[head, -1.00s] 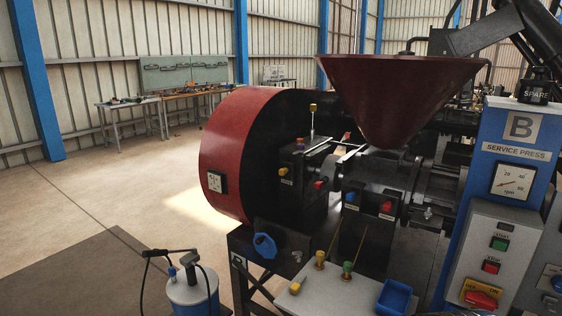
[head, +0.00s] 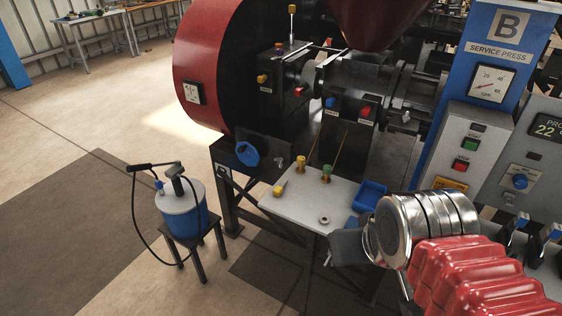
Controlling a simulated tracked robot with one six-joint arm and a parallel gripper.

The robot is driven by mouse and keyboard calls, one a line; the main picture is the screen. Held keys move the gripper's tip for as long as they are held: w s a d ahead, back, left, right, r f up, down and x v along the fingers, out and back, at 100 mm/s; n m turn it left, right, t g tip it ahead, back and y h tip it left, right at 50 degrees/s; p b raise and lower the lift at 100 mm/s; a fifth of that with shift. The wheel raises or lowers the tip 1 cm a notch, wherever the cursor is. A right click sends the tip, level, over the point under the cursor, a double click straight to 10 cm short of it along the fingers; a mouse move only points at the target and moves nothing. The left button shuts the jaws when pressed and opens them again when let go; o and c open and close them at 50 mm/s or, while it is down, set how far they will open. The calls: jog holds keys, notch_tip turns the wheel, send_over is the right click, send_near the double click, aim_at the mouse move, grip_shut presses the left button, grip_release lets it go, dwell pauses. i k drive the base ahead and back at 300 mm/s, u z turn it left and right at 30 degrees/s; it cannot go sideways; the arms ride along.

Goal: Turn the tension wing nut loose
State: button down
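A blue wing-shaped knob (head: 247,153), which looks like the tension wing nut, sits on the black plate below the red round guard at the left end of the press. It is fully visible, with nothing touching it. My gripper (head: 346,247) shows in part at the lower right, as a dark flat piece beside the silver wrist. It is in front of the white tray, well to the right of the blue knob and apart from it. Its fingertips cannot be made out clearly.
The white tray (head: 300,212) holds yellow and green-capped items, a small ring (head: 324,220) and a blue bin (head: 370,196). A blue-and-white canister (head: 181,212) with a pump handle and hose stands on a stool at left. The control panel (head: 470,150) is at right. Floor between is open.

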aim_at(276, 159)
jog(key=u, duration=1.05)
jog(key=i, duration=0.55)
jog(key=u, duration=1.6)
